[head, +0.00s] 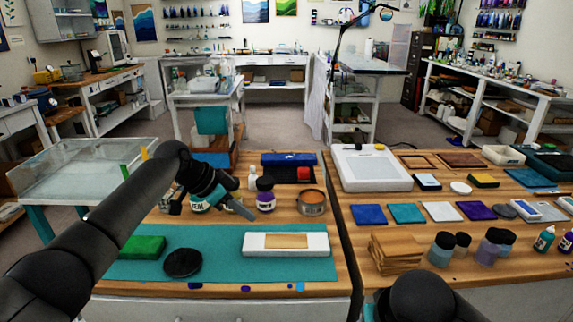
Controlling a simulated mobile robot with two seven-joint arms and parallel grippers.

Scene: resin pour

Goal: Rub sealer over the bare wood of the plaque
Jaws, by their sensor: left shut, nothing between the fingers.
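The plaque (253,243) lies flat on the teal mat (218,270); it is white with a tan rectangle of bare wood (286,241) in its middle. My left gripper (245,212) is shut and empty, above the bench behind the mat, left of and farther back than the plaque. A jar with a partly hidden label ending in "EAL" (199,206) stands behind the gripper. A round black pad (183,263) and a green block (142,247) lie on the mat's left part. My right gripper is not in view.
A dark-lidded purple-labelled jar (265,198) and an open round tin (312,204) stand behind the plaque. The mat between pad and plaque is clear.

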